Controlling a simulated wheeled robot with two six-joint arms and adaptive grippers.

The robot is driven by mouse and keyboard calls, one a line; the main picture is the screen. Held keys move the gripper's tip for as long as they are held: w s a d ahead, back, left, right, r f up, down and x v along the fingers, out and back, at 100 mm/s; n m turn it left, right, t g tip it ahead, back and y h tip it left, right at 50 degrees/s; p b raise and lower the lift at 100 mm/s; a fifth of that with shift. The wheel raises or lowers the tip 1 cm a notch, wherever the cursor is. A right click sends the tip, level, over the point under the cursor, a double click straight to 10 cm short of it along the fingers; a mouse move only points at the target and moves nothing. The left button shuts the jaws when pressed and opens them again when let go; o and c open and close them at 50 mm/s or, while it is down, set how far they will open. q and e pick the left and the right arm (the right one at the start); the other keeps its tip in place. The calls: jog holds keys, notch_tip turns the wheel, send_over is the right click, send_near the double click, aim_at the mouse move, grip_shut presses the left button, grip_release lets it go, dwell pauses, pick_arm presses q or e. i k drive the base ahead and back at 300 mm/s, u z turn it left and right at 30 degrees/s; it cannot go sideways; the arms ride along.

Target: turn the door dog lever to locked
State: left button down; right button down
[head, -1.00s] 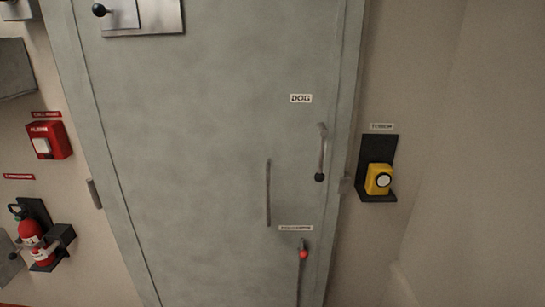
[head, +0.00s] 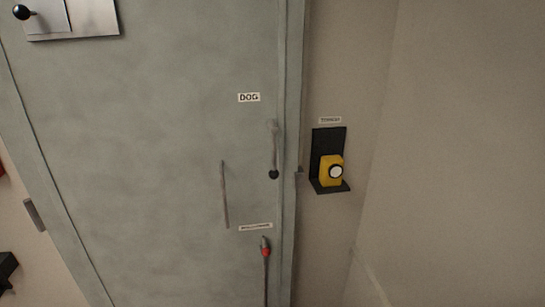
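The grey-green door (head: 150,130) fills the left and middle of the head view and looks shut. The dog lever (head: 274,148) is a short metal bar with a black ball at its lower end, near the door's right edge. It hangs almost straight down below and right of the white DOG label (head: 249,97). Neither of my grippers is in view, and nothing touches the lever.
A vertical handle bar (head: 224,194) is left of the lever. Below is another lever with a red part (head: 265,250), under a small label. A yellow device (head: 331,170) sits on a black wall bracket (head: 327,139) right of the door.

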aim_at(274, 174)
jog(key=k, duration=0.45)
jog(key=z, duration=1)
jog(key=i, duration=0.85)
jog(key=u, duration=0.1)
